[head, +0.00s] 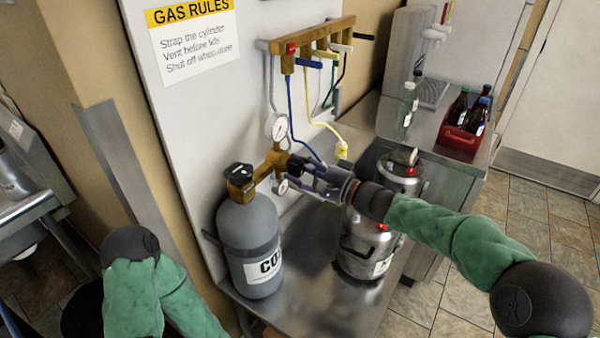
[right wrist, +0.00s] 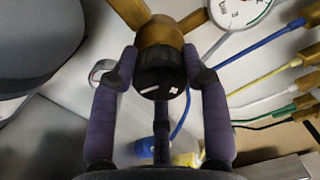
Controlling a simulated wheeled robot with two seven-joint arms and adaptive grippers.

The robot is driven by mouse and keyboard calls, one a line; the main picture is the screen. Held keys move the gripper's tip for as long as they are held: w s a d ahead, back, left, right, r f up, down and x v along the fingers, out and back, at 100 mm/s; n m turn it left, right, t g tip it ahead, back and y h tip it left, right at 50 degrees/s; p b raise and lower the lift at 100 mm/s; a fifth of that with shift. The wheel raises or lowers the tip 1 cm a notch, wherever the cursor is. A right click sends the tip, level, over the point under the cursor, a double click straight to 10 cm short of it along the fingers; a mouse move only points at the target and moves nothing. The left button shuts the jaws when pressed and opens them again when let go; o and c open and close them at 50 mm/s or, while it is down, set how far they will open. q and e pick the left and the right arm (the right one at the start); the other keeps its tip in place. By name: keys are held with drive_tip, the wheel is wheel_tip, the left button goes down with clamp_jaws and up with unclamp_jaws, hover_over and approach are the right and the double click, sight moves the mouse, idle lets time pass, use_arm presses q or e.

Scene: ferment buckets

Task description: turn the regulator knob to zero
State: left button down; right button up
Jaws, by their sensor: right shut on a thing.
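The black regulator knob (right wrist: 160,70) sits on the front of the brass regulator body (head: 273,163) and bears white marks on its face. In the right wrist view my right gripper (right wrist: 160,62) is shut on this knob, with one purple finger on each side of it. The head view shows the right gripper (head: 300,174) reaching the regulator from the right and mostly covering the knob. The regulator joins the grey CO2 cylinder (head: 250,235). A round gauge (head: 278,128) stands above the regulator, and a smaller gauge (head: 283,186) hangs below. My left gripper is out of view.
A steel keg (head: 356,262) stands on the steel table beneath my right forearm. A brass manifold (head: 312,43) with coloured valves and hoses is on the wall panel. A red bottle crate (head: 455,141) sits on the counter at right.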

drive_tip(key=shift+n, duration=1.1)
drive_tip(key=o, duration=1.2)
drive_tip(key=shift+a, duration=0.1)
drive_tip(key=shift+c, duration=0.2)
drive_tip(key=v, duration=1.2)
